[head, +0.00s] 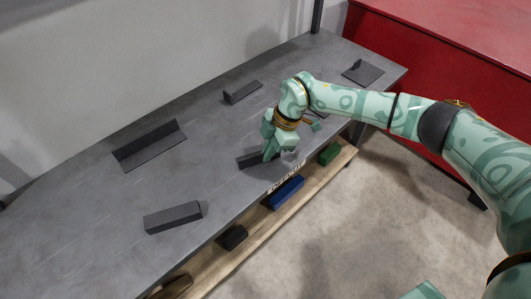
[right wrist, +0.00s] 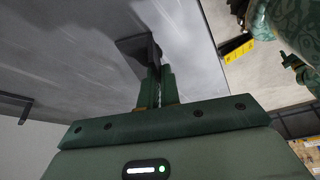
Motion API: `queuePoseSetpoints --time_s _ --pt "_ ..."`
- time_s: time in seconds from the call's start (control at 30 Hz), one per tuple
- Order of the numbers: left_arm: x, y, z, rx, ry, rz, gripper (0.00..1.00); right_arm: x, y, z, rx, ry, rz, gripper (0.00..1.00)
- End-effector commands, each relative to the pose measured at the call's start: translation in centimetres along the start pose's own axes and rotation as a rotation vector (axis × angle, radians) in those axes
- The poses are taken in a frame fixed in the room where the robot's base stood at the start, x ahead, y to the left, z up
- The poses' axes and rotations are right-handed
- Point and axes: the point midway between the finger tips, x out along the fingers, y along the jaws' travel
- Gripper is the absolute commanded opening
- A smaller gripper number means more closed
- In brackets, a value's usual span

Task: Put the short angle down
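The short angle (head: 249,161), a small dark grey L-shaped piece, is at the table's front edge in the head view. My right gripper (head: 270,152) points down over it and is shut on it. In the right wrist view the fingers (right wrist: 156,85) are close together, with the dark angle (right wrist: 137,46) between and beyond their tips. The fingers hide part of it. The piece is at or very near the tabletop; I cannot tell whether it touches.
The grey table (head: 85,200) carries other dark angles: a long one (head: 150,146), a front one (head: 172,218), a back one (head: 243,92) and a far right one (head: 362,73). A wooden shelf below holds blue (head: 284,193), green (head: 329,153) and black (head: 232,237) blocks. The table's middle is clear.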

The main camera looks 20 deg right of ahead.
Motion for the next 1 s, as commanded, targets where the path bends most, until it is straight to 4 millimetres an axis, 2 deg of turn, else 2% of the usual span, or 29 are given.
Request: queuePoseSetpoints --time_s 0.03,0.37,0.4,0.43,0.47,0.77,0.87,1.0 --pt "0.3 -0.1 0.1 0.005 -0.007 0.000 0.53 0.5 0.1 0.1 0.000 0.002 0.001 0.00" --pt "0.0 -0.1 0.0 0.005 -0.003 -0.002 0.53 0.2 0.1 0.1 -0.001 0.002 0.004 0.00" --pt "0.0 -0.1 0.0 0.005 -0.003 -0.002 0.53 0.3 0.1 0.1 -0.001 0.001 0.004 0.15" --pt "0.1 -0.1 0.0 0.005 -0.003 -0.002 0.53 0.3 0.1 0.1 -0.001 0.000 0.004 0.24" --pt "0.1 -0.1 0.0 0.005 -0.003 -0.002 0.53 0.3 0.1 0.1 -0.001 0.001 0.004 0.26" --pt "0.1 -0.1 0.0 0.006 -0.004 -0.002 0.53 0.0 0.1 0.0 -0.001 0.000 0.004 0.26" --pt "-0.7 -0.2 -0.3 0.001 0.011 -0.005 0.53 -1.5 0.1 -0.1 -0.002 -0.001 0.008 0.26" --pt "-1.6 1.2 -0.1 -0.038 0.031 0.015 0.53 -4.9 0.1 -0.3 -0.002 0.000 0.013 0.26"
